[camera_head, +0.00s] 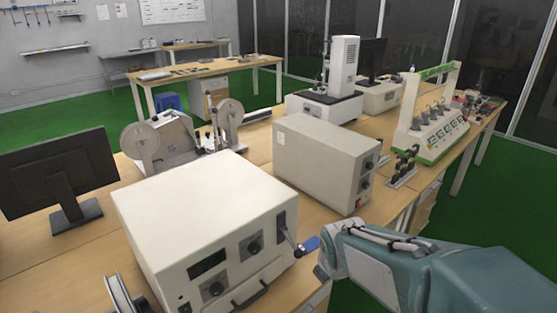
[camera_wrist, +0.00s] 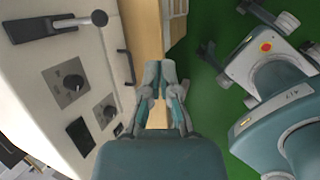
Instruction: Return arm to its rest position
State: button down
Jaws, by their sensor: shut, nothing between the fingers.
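My arm (camera_head: 450,275) is teal and grey and reaches in from the lower right in the head view. Its end is beside the front right corner of a white box-shaped instrument (camera_head: 205,205). In the wrist view my gripper (camera_wrist: 158,70) has its fingertips together with nothing between them. It is over the wooden table edge and the green floor, with the instrument's front panel (camera_wrist: 75,45) to its left. My own body, with a red and yellow button, is to its right. I cannot tell the exact gap to the panel.
A lever (camera_head: 289,235) with a round knob (camera_wrist: 99,18) sticks out of the instrument's front. A second beige box (camera_head: 325,160) stands behind it on the wooden bench (camera_head: 392,208). Green floor (camera_head: 440,200) is open beyond the bench's right side.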

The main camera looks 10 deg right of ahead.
jog(key=s+r+m, duration=0.4)
jog(key=s+m, duration=0.3)
jog(key=m, duration=0.5)
jog(key=s+r+m, duration=0.4)
jog(key=s+m, duration=0.3)
jog(key=m, duration=0.5)
jog(key=shift+s+a+r+t+y, duration=0.15)
jog(key=shift+a+r+t+y, duration=0.05)
jog(key=shift+r+t+y, duration=0.15)
